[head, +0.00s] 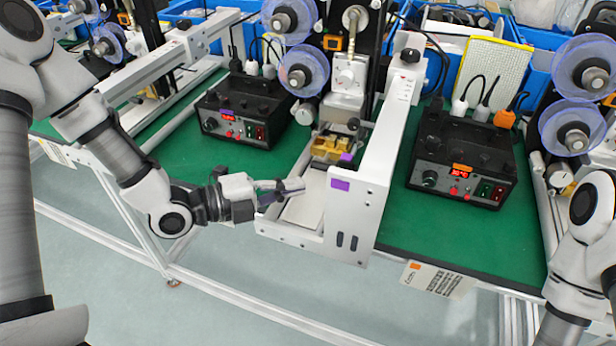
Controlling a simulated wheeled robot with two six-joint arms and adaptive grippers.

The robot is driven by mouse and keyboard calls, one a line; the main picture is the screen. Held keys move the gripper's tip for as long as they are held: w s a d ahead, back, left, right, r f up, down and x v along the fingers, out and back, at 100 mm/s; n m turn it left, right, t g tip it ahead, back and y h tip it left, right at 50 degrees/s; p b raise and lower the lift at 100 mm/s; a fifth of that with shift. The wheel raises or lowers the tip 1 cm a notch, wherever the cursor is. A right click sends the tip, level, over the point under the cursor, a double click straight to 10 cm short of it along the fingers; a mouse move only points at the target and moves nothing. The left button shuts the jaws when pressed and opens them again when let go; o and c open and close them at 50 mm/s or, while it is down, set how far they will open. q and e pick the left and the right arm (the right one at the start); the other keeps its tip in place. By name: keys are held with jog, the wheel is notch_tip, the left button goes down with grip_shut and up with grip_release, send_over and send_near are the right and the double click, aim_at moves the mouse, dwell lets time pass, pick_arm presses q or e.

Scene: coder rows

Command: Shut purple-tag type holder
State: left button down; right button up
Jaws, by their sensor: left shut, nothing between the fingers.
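The purple-tag type holder (328,148) is a brass-coloured block under the white press head of the middle coder. A small purple tag shows at its front right. A larger purple tag (340,184) is on the white end plate of the same machine. I cannot tell from this view how far the holder stands out. My left gripper (300,186) is shut and empty, to the left of the end plate and below the holder, over the machine's white bed (303,210). It looks apart from the holder. My right gripper is out of view; only part of that arm shows at the right edge.
A black control box (243,108) with a purple tag stands left of the machine. Another control box (465,160) with an orange tag stands to the right. The white side rail (388,130) bounds the machine on the right. Green mat lies bare around the boxes.

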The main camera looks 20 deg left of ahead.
aim_at(310, 162)
pick_arm(q)
jog(key=w, duration=0.1)
jog(key=w+d, duration=0.1)
jog(key=w, duration=0.2)
jog(key=shift+w+d+f, duration=0.3)
jog(key=shift+f, duration=0.05)
jog(key=shift+w+f, duration=0.1)
jog(key=shift+w, duration=0.25)
jog(key=shift+w+f, duration=0.1)
jog(key=shift+w, duration=0.3)
jog(key=shift+w+b, duration=0.3)
jog(key=shift+w, duration=1.25)
